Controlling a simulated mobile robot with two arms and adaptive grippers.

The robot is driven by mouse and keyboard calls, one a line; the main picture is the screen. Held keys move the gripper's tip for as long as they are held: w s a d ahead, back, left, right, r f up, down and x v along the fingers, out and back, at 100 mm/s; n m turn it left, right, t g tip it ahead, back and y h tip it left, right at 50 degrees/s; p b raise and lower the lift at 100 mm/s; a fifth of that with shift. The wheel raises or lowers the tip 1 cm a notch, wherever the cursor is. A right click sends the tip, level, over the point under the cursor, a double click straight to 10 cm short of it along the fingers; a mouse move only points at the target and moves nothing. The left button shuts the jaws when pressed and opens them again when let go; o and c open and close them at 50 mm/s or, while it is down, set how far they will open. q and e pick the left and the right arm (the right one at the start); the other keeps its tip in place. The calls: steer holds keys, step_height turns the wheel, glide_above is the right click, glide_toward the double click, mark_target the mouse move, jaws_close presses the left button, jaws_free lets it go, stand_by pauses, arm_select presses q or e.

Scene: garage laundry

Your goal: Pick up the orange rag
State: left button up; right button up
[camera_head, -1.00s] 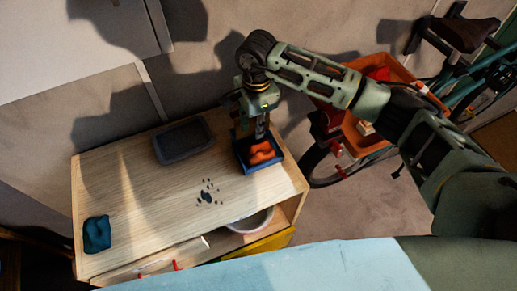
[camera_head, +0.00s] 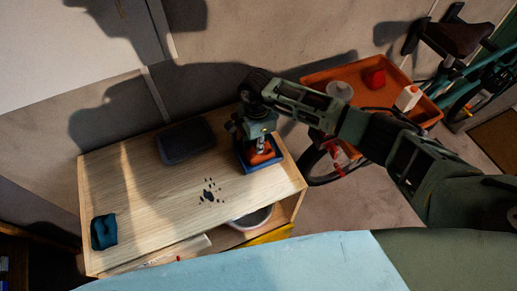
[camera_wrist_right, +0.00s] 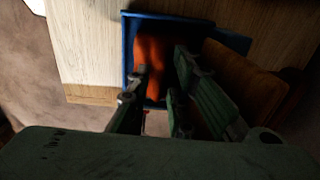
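The orange rag (camera_head: 262,157) lies crumpled in a small blue tray (camera_head: 272,167) at the right end of the wooden bench. My right gripper (camera_head: 257,143) points down into this tray and hides part of the rag. In the right wrist view, the rag (camera_wrist_right: 153,52) sits inside the blue tray (camera_wrist_right: 127,45). The fingers of my right gripper (camera_wrist_right: 160,88) are apart on either side of the rag's near part. Firm contact with it is not visible. My left gripper is not in view.
The wooden bench (camera_head: 150,190) also holds a dark tray (camera_head: 186,140), a teal cloth (camera_head: 104,232) and dark bits (camera_head: 210,192). A bowl (camera_head: 252,218) sits on the shelf below. An orange crate (camera_head: 330,75) with a white bottle (camera_head: 408,97) stands by the bicycle (camera_head: 462,65).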

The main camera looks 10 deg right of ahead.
jaws_close()
steer(key=shift+s+r+b, duration=0.1)
steer(key=shift+r+b, duration=0.15)
steer(key=shift+b, duration=0.4)
step_height(320, 180, up, 6)
steer(key=b, duration=0.3)
steer(key=shift+r, duration=0.15)
steer(key=s+d+b, duration=0.2)
steer(key=s+b, duration=0.1)
steer(key=s, duration=0.6)
steer(key=s+d+b, duration=0.2)
steer(key=s, duration=0.8)
steer(key=shift+s+b, duration=0.2)
steer(key=shift+b, duration=0.2)
steer(key=shift+r, duration=0.1)
